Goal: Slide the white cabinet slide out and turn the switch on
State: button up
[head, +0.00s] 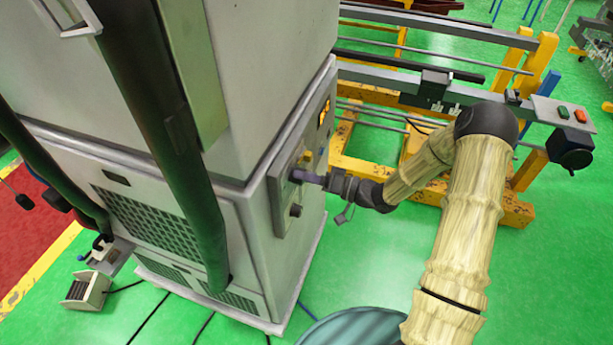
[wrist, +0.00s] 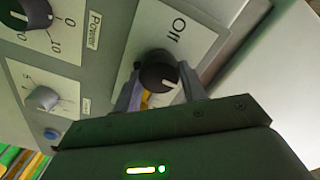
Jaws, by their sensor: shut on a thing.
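The pale grey-white cabinet (head: 240,225) stands at the left and centre of the head view. Its control panel (head: 280,200) is on the right-hand side face. In the head view my gripper (head: 318,180) reaches the panel from the right and hides the switch. I cannot pick out a separate slide part in either view.
The wrist view also shows a black Power dial (wrist: 25,15), a smaller grey knob (wrist: 42,98) and a blue button (wrist: 52,134). A yellow and grey frame (head: 410,100) with a button box (head: 563,113) stands behind my arm. Green floor (head: 370,250) is open between cabinet and arm.

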jog(key=o, duration=1)
jog(key=shift+w, duration=0.1)
jog(key=shift+c, duration=0.2)
jog(key=b+v, duration=0.5)
jog(key=v, duration=1.2)
jog(key=shift+d+b, duration=0.25)
jog(key=shift+b, duration=0.15)
